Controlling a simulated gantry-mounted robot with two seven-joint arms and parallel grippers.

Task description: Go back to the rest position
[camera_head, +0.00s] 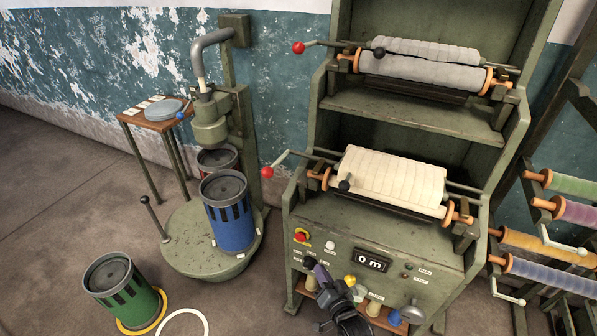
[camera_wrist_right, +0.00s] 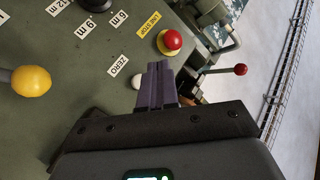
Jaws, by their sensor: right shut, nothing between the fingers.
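My right gripper (camera_head: 321,272) is in front of the lower control panel of the green winding machine (camera_head: 440,262) in the head view. Its purple fingers are closed together and empty. In the right wrist view the closed fingers (camera_wrist_right: 158,84) show close to the panel, next to a white button (camera_wrist_right: 137,82) labelled ZERO. I cannot tell whether the tips touch the panel. A red button (camera_wrist_right: 170,42) with a yellow label lies beyond the tips. My left gripper is not in view.
The machine carries a cream roll (camera_head: 392,180) and a grey roll (camera_head: 420,73), with red-knobbed cranks beside them. Its display (camera_head: 371,260) reads 0 m. A yellow knob (camera_wrist_right: 30,82) is near the gripper. Blue (camera_head: 229,212) and green (camera_head: 124,292) drums stand at left. Spools hang at right.

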